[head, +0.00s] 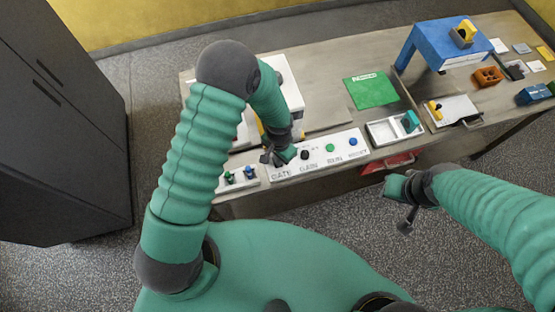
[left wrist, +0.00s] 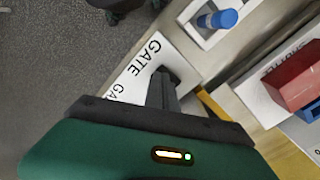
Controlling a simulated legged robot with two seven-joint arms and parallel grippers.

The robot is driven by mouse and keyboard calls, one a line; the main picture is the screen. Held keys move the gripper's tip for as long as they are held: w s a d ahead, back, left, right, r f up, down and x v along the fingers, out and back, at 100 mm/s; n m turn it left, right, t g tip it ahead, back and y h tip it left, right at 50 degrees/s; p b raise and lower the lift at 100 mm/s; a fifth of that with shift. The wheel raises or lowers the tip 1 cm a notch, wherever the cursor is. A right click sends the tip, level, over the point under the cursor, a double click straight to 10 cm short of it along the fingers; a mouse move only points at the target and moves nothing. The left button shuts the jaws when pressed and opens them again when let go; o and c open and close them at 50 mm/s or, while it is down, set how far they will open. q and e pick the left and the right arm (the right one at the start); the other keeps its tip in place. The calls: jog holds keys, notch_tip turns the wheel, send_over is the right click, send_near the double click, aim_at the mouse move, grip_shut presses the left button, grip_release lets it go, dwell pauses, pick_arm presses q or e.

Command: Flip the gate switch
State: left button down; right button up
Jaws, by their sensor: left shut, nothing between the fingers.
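The white control panel (head: 318,149) lies along the near edge of the table, with GATE, GAIN, RUN and RESET printed on it. My left gripper (head: 272,157) is over its left end, above the word GATE. In the left wrist view its fingers (left wrist: 162,88) are shut and empty, right beside the GATE label (left wrist: 147,55). A dark part (left wrist: 172,74) shows at the fingertips; I cannot tell whether they touch it. The gate switch is mostly hidden by the gripper. My right gripper (head: 406,220) hangs in front of the table; its fingers are too small to judge.
The panel also has a black knob (head: 304,154), a green button (head: 329,147) and a blue button (head: 353,141). A small plate with pegs (head: 240,176) is on its left. A red drawer (head: 388,163) sits below.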

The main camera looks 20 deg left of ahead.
pick_arm(q)
jog(key=shift+f+b, duration=0.4)
jog(key=shift+f, duration=0.15)
jog(key=shift+r, duration=0.1)
notch_tip(320, 180, up, 7)
jog(key=p, duration=0.5)
jog(key=shift+p, duration=0.3)
